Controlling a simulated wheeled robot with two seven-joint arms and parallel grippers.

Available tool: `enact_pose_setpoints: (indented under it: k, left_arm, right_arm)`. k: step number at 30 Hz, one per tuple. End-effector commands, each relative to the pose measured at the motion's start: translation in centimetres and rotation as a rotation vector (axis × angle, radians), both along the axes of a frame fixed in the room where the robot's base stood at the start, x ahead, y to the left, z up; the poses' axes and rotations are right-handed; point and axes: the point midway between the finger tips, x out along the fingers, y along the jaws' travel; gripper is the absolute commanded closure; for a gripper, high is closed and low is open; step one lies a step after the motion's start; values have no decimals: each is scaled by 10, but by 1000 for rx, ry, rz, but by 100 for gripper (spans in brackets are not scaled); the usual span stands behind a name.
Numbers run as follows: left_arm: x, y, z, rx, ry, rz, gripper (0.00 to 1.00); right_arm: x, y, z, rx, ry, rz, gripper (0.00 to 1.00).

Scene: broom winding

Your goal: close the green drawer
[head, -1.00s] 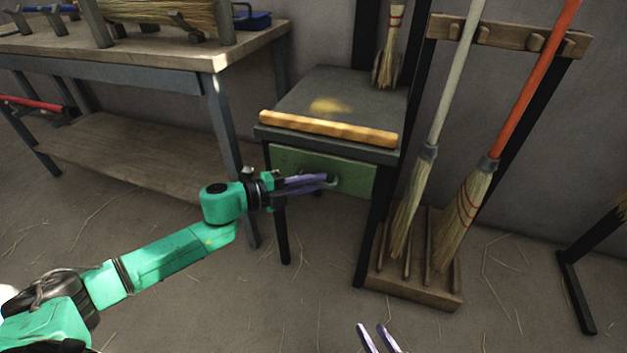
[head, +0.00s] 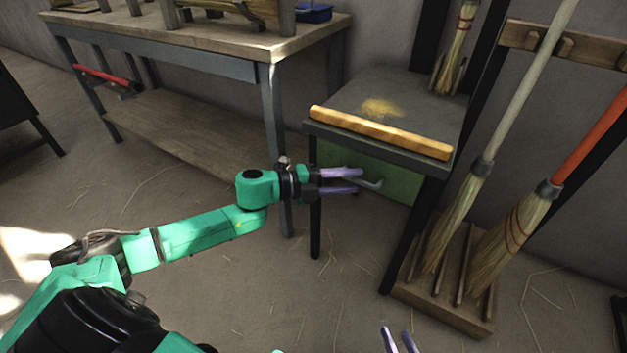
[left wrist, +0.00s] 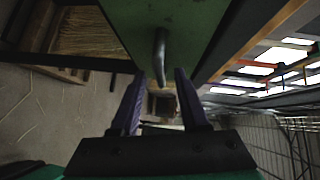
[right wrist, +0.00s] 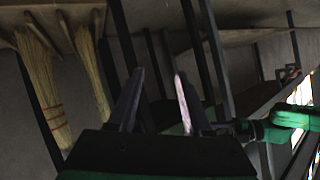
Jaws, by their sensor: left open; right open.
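The green drawer (head: 398,184) sits under the dark top of a small stand, and its front shows below the top's edge. I cannot tell whether it is fully in. Its grey handle (head: 370,182) sticks out from the front. My left gripper (head: 358,181) is open at the handle, with purple fingers apart. In the left wrist view, the handle (left wrist: 160,50) points down toward the gap between the fingertips, and the drawer front (left wrist: 195,22) fills the top. My right gripper (head: 396,331) is open and empty, low in the head view and away from the drawer.
A wooden roll-like bar (head: 380,132) lies along the stand's top (head: 400,105) at its front edge. A workbench (head: 200,45) stands left. Brooms (head: 515,225) stand in a wooden rack (head: 445,290) to the right.

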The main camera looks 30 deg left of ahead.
Motion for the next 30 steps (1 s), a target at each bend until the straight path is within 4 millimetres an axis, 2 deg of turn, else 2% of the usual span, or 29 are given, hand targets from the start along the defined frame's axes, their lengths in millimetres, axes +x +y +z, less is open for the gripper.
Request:
enact_pose_setpoints:
  k: [6,11,18,24,30]
  left_arm:
    - [-25,27,5,4,5,-2,55]
    - [-42,47,10,2,7,-1,55]
    - [-68,78,18,0,2,1,55]
    - [-78,90,18,1,1,0,55]
    - [-78,91,17,1,-1,0,55]
  right_arm:
    - [2,-4,8,-34,38,13,50]
    - [5,-17,14,-107,121,31,50]
    - [-2,-55,33,-270,329,51,50]
    - [-11,-74,40,-334,427,50,50]
    - [-12,-76,39,-340,437,51,50]
